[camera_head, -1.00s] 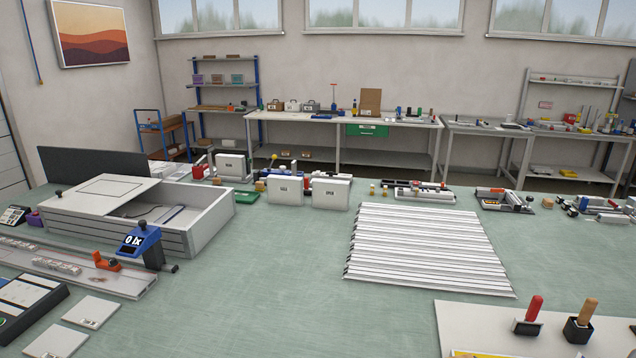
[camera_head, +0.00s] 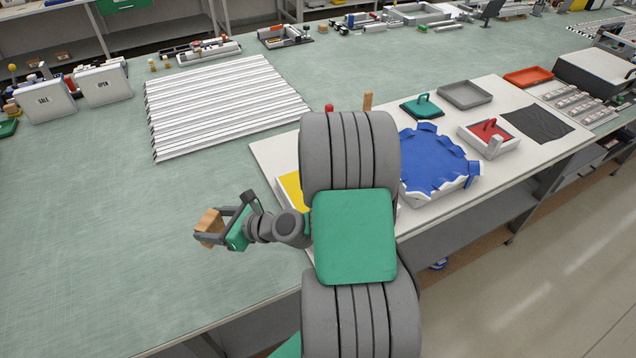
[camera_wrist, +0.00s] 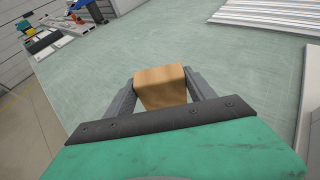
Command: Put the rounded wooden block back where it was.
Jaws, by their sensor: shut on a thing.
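The rounded wooden block (camera_head: 209,226) is a light brown piece held at the end of my gripper (camera_head: 222,224), at the left of my arm in the head view. My gripper is shut on it, with one finger on each side. The block (camera_wrist: 160,87) also shows between the two fingers in the wrist view. It is held over the bare green tabletop (camera_head: 130,230); how high above it I cannot tell. The block's far side is hidden in the wrist view.
Ribbed white panels (camera_head: 215,105) lie behind. The left front tabletop is clear.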

